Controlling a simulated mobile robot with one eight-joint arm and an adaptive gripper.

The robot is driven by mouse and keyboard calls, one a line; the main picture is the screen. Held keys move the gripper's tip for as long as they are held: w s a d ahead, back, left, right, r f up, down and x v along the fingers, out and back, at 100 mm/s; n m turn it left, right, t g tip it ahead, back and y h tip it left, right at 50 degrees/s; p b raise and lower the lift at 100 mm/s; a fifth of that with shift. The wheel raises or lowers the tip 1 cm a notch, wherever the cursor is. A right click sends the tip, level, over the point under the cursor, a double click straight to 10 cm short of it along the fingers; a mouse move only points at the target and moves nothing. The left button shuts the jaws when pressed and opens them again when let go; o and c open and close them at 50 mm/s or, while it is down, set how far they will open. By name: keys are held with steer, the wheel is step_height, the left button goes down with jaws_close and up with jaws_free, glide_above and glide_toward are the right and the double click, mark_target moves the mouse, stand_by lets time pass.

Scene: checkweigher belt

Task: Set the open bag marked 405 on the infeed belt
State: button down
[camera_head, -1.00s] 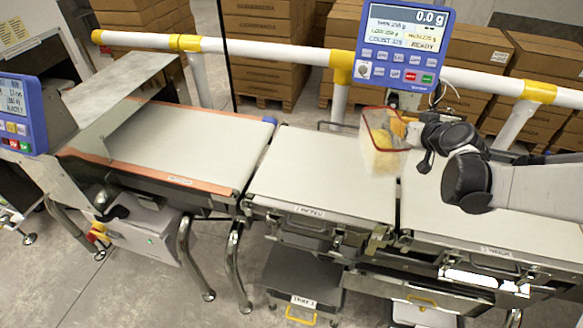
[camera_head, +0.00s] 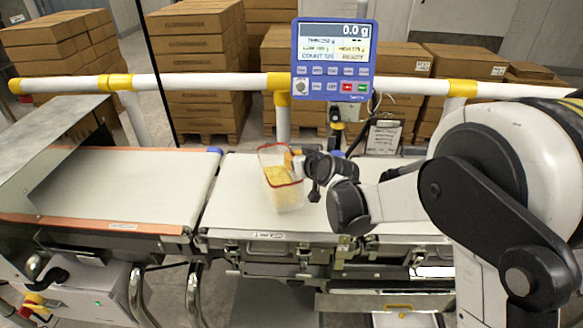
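A clear open bag (camera_head: 285,195) with a red rim and yellow contents is at the end of my arm, slightly tilted. No 405 marking can be read on it. My gripper (camera_head: 295,162) is dark, with an orange-yellow part at the bag's upper right edge, and appears shut on that edge. The bag shows over the middle white belt (camera_head: 238,192); whether its bottom touches the belt cannot be told. The left belt (camera_head: 150,180) has orange edges and is empty. The belt labels are too small to read surely.
A blue display (camera_head: 335,62) reading 0.0 g stands behind the belts. A white and yellow rail (camera_head: 210,80) runs across the back, with stacked brown boxes (camera_head: 200,50) beyond. A metal cover (camera_head: 65,130) rises over the left belt's left end.

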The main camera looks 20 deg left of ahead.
step_height(320, 180, down, 3)
steer(key=shift+b, duration=0.55)
steer(key=shift+r, duration=0.15)
steer(key=c, duration=1.6)
jaws_free()
steer(key=s+d+r+m+h+p, duration=0.1)
steer(key=s+d+r+p, duration=0.1)
steer(key=s+d+r, duration=0.45)
steer(key=s+d+r+h+p, duration=0.1)
steer(key=s+d+r+p, duration=0.2)
steer(key=d, duration=0.6)
steer(key=s+d+m+g+h, duration=0.1)
steer(key=s+d+m+h, duration=0.1)
steer(key=s+d, duration=0.5)
steer(key=s+d+m+h, duration=0.2)
steer(key=s+d, duration=0.6)
steer(key=d, duration=0.1)
steer(key=s+d+r+m+g+h+b, duration=0.1)
steer(key=s+d+m+h, duration=0.1)
steer(key=s+d, duration=0.6)
steer(key=shift+r+m+g, duration=0.1)
steer(key=shift+m+g, duration=0.2)
steer(key=shift+m, duration=0.1)
